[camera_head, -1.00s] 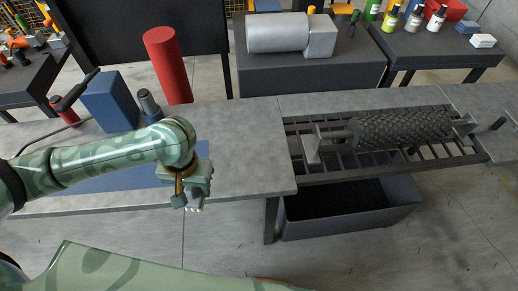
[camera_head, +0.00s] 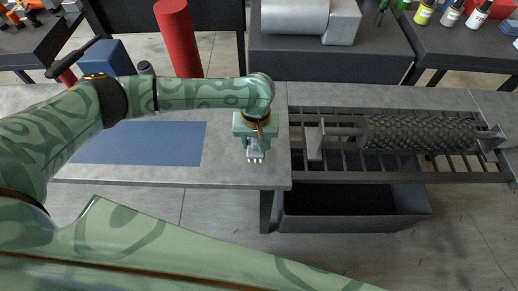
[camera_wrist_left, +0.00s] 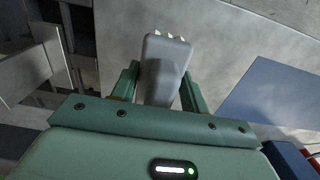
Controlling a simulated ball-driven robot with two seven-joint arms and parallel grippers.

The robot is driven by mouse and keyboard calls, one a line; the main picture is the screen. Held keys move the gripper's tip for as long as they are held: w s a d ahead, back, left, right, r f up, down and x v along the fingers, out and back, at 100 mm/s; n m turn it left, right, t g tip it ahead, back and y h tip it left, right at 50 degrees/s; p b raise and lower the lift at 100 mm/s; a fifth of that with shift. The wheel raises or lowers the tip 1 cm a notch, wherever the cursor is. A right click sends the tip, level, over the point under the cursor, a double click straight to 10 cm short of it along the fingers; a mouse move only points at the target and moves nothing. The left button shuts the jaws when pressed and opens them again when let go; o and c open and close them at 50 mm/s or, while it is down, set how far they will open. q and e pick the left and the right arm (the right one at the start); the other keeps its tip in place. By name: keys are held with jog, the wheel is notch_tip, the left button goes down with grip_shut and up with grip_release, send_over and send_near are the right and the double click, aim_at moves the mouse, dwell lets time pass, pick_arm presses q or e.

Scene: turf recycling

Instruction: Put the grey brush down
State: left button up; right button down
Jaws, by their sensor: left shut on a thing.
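The grey brush (camera_head: 255,153) is held in my left gripper (camera_head: 255,143), above the right end of the grey worktop. Its pale bristle tips point toward the front of the picture. In the left wrist view the brush (camera_wrist_left: 165,68) sits between the two green fingers of the left gripper (camera_wrist_left: 158,88), which are shut on it. The worktop (camera_wrist_left: 225,60) shows beyond it. I cannot tell the exact gap between brush and worktop. My right gripper is not in view.
A blue mat (camera_head: 140,145) lies on the worktop to the left. A dark textured roller (camera_head: 420,133) sits over a slatted frame on the right, with a dark bin (camera_head: 350,222) below. A red cylinder (camera_head: 178,40) and a blue box (camera_head: 107,60) stand at the back left.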

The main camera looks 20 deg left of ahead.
pick_arm(q)
jog(key=f, duration=0.1)
jog(key=f+b, duration=0.2)
jog(key=f, duration=0.1)
jog(key=shift+w+d+f, duration=0.1)
jog(key=shift+w+d, duration=0.1)
jog(key=shift+d, duration=0.1)
jog(key=o, duration=1.1)
notch_tip(320, 180, up, 12)
jog(key=p, duration=0.5)
jog(key=shift+r+p, duration=0.25)
jog(key=shift+p, duration=0.1)
jog(key=shift+s, duration=0.1)
